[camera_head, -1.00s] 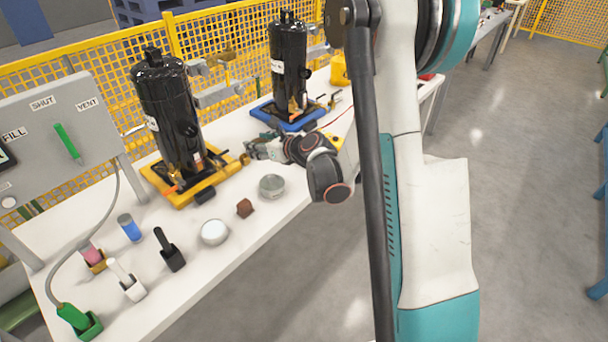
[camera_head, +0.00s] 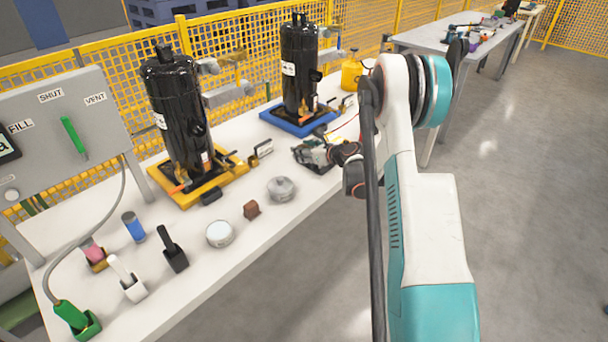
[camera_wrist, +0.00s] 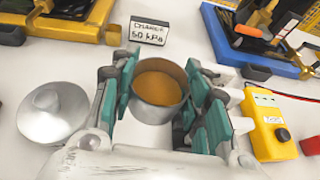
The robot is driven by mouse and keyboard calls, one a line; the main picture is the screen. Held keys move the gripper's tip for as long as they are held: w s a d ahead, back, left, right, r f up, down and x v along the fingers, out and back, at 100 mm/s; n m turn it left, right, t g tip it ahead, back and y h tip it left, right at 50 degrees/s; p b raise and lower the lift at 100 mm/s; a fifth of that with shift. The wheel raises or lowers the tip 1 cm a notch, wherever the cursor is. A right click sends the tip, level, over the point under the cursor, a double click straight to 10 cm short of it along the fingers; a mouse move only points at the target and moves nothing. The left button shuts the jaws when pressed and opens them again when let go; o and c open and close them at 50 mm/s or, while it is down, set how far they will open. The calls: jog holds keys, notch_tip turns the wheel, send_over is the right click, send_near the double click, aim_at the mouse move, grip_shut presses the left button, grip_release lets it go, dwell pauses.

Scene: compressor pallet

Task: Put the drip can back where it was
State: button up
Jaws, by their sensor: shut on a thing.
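The drip can (camera_wrist: 160,88), a round metal can with amber liquid inside, is between the teal-padded fingers of my gripper (camera_wrist: 163,100) in the wrist view. My gripper is shut on it, one finger on each side. The can looks upright; whether its base touches the table cannot be told. In the head view my gripper (camera_head: 312,154) is over the white table (camera_head: 330,180), right of the yellow pallet and in front of the blue one. The can is not clearly visible there.
A grey round tin (camera_head: 281,189) stands left of my gripper, also in the wrist view (camera_wrist: 52,110). The CHARGE 50 kPa sign (camera_wrist: 149,30) stands behind the can. A yellow box (camera_wrist: 270,124) with a button is to the right. Blue (camera_head: 300,125) and yellow pallets (camera_head: 215,188) carry black compressors.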

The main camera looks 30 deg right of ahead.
aim_at(304, 177)
jog(key=shift+f+b, duration=1.35)
jog(key=shift+f, duration=2.95)
jog(key=shift+f, duration=0.2)
jog(key=o, duration=0.9)
jog(key=shift+c, duration=0.2)
jog(key=shift+r, duration=0.15)
jog(key=shift+s+r, duration=0.2)
jog(key=shift+s, duration=0.05)
jog(key=p+v, duration=0.4)
jog(key=v, duration=0.7)
jog(key=shift+s+r, duration=0.15)
jog(key=shift+s, duration=0.05)
